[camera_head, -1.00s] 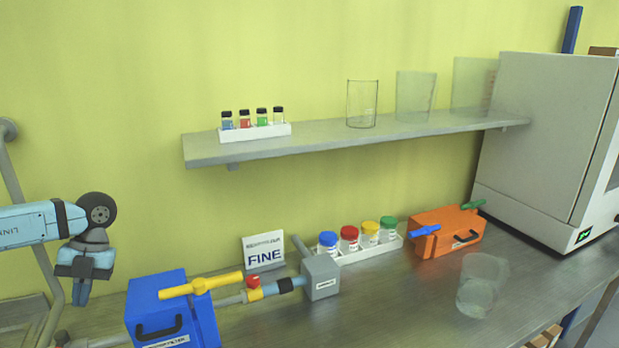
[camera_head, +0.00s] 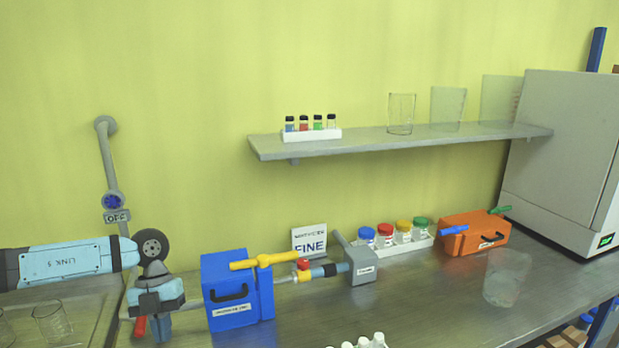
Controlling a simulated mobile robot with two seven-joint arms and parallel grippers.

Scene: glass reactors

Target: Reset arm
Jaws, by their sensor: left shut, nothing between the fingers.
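My left arm comes in from the left edge, and its gripper (camera_head: 161,328) points down just left of the blue box (camera_head: 233,318). The gripper is shut with nothing held in it. The blue box has a black handle and a yellow lever (camera_head: 264,261) on top. A red part (camera_head: 140,328) shows beside the gripper's left side; I cannot tell whether they touch. My right gripper is not in view.
A grey block (camera_head: 362,268) joins the blue box by a pipe. A rack of capped jars (camera_head: 392,244), an orange box (camera_head: 475,238) and a clear beaker (camera_head: 503,280) stand on the bench. A glass beaker (camera_head: 52,322) is at lower left. A shelf (camera_head: 400,140) holds vials and glassware.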

